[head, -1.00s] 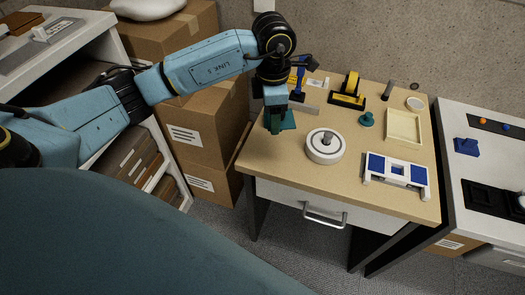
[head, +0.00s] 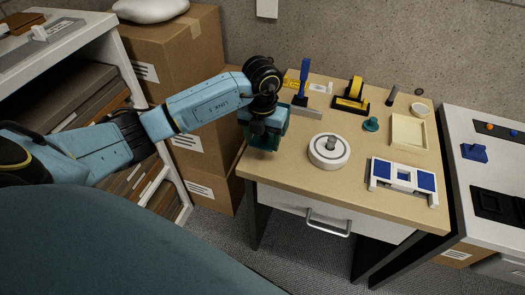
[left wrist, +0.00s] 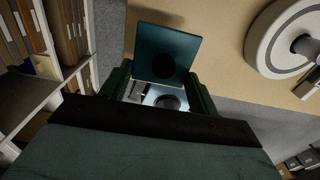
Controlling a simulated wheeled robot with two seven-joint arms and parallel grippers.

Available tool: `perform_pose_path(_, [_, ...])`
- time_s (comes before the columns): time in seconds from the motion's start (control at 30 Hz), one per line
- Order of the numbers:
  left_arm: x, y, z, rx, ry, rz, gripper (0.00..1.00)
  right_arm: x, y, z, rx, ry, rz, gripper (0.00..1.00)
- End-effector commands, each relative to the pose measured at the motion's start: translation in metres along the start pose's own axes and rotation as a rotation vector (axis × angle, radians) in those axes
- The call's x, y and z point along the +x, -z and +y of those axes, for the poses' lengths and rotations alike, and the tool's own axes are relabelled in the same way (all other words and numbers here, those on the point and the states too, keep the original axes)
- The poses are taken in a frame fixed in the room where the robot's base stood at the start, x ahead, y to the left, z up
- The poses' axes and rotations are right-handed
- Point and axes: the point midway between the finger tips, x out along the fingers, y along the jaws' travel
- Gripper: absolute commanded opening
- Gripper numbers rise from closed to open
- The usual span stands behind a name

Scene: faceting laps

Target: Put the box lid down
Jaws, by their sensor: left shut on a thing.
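The box lid (head: 263,140) is a teal, square-faced piece in the head view, at the table's left edge and partly covered by my left gripper. My left gripper (head: 265,122) is shut on it from above. In the left wrist view the lid (left wrist: 178,42) shows a flat teal face with a dark round patch, between the two green fingers (left wrist: 160,92). There it overlaps the table's edge. I cannot tell its exact height or whether it touches the table. No matching box is clearly seen. My right gripper is not in view.
On the table (head: 290,170) stand a white round lap (head: 328,151), a blue-and-white frame (head: 403,180), a cream tray (head: 409,132), a teal knob (head: 371,124) and a yellow-black tape dispenser (head: 352,97). A blue upright tool (head: 304,80) is behind the gripper. The table's front left is clear.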

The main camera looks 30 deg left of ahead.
Motion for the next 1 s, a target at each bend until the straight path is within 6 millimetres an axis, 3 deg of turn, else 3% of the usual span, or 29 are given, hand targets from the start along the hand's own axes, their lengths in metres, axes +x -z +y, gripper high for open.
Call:
perform_pose_path(0.3, [0.045, 0.000, 0.000, 0.000, 0.000, 0.002, 0.39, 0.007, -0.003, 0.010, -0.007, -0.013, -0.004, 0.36])
perform_pose_path(0.7, [0.052, 0.000, 0.000, 0.002, 0.000, -0.001, 0.39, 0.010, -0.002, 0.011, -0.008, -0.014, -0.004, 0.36])
perform_pose_path(0.73, [0.052, 0.000, 0.000, 0.002, 0.000, -0.001, 0.62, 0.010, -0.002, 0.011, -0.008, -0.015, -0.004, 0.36])
perform_pose_path(0.9, [0.051, 0.000, 0.000, 0.002, 0.000, -0.001, 0.83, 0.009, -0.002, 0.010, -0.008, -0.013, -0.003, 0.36])
perform_pose_path(1.0, [0.051, 0.000, 0.000, 0.002, 0.000, -0.001, 0.83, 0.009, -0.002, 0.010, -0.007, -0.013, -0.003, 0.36])
